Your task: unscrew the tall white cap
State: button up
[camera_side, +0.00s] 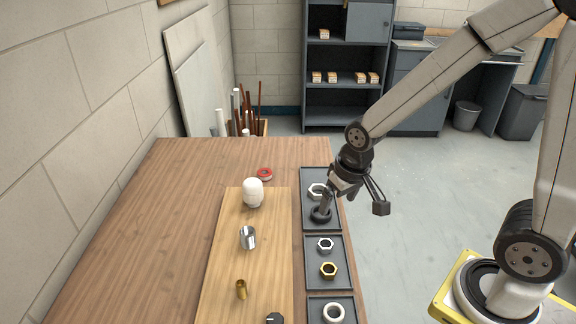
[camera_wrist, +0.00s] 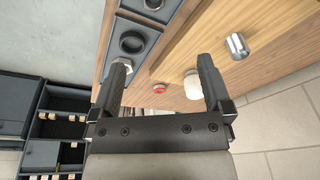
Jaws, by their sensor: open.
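The tall white cap (camera_side: 253,192) has a rounded top and stands upright at the far end of a light wooden board (camera_side: 275,300). In the wrist view the white cap (camera_wrist: 192,88) is partly hidden behind the right finger. What it is seated on is hard to make out. My gripper (camera_side: 352,207) is to the right of the cap, above the far parts tray, apart from the cap.
A chrome fitting (camera_side: 248,238) and a brass fitting (camera_side: 241,289) stand on the board. A red ring (camera_side: 265,174) lies beyond the board. Dark trays (camera_side: 308,174) at the right table edge hold nuts and a black ring (camera_wrist: 132,42). The table left of the board is clear.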

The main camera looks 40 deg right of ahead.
jog(key=w+a+m+g, duration=0.1)
jog(key=w+m, duration=0.5)
jog(key=w, duration=0.6)
jog(key=m+g, duration=0.1)
jog(key=m, duration=0.8)
send_over(252, 182)
jog(key=s, duration=0.1)
jog(key=shift+s+d+f, duration=0.15)
jog(key=shift+s+f, duration=0.05)
jog(key=shift+f, duration=0.65)
jog(key=shift+w+f+m, duration=0.25)
jog(key=shift+w+m, duration=0.25)
jog(key=shift+w, duration=0.25)
jog(key=shift+f, duration=3.9)
